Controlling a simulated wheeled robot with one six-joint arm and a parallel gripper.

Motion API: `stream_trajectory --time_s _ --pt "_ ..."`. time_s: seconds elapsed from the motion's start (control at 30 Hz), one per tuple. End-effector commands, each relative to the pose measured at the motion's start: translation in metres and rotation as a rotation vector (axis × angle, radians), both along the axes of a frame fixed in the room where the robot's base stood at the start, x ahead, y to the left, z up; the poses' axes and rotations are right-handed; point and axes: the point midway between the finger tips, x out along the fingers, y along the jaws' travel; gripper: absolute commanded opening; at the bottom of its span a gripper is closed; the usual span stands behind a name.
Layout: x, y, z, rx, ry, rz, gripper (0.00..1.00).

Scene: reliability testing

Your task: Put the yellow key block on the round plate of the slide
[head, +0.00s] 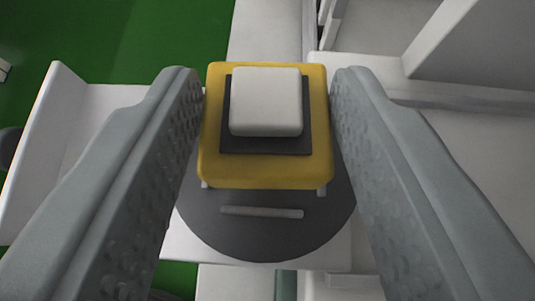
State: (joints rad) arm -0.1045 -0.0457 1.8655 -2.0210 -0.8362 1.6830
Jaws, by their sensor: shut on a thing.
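The yellow key block (210,158) is in the middle of the head view, with a white square cap on a dark square on its upper face. My gripper (267,115) has one grey textured finger on each side of the block and is shut on it. The round plate (265,236) is dark grey and shows below and behind the block, with a light bar across it. The block overlaps the plate in the picture; whether it touches the plate is hidden.
White machine parts and ledges (470,50) stand at the right. A white upright panel (42,140) is at the left. Green floor (120,40) shows at the upper left and in a small patch below.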

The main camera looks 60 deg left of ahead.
Motion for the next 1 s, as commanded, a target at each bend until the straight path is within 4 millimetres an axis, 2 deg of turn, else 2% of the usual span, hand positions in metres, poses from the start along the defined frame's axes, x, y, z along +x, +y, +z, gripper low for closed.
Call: stream_trajectory --time_s 0.03,0.13,0.53,0.57,0.63,0.67,1.0 --pt "0.0 0.0 -0.009 0.0 0.004 -0.001 0.17" --pt "0.0 0.0 -0.018 0.0 0.002 0.0 0.17" --pt "0.0 0.0 -0.023 0.0 0.002 0.0 0.17" --pt "0.0 0.0 -0.022 0.0 0.002 0.0 0.47" --pt "0.0 0.0 -0.022 0.0 0.002 0.0 0.61" --pt "0.0 0.0 -0.022 0.0 0.002 0.0 0.64" --pt "0.0 0.0 -0.019 0.0 0.0 0.0 0.64"
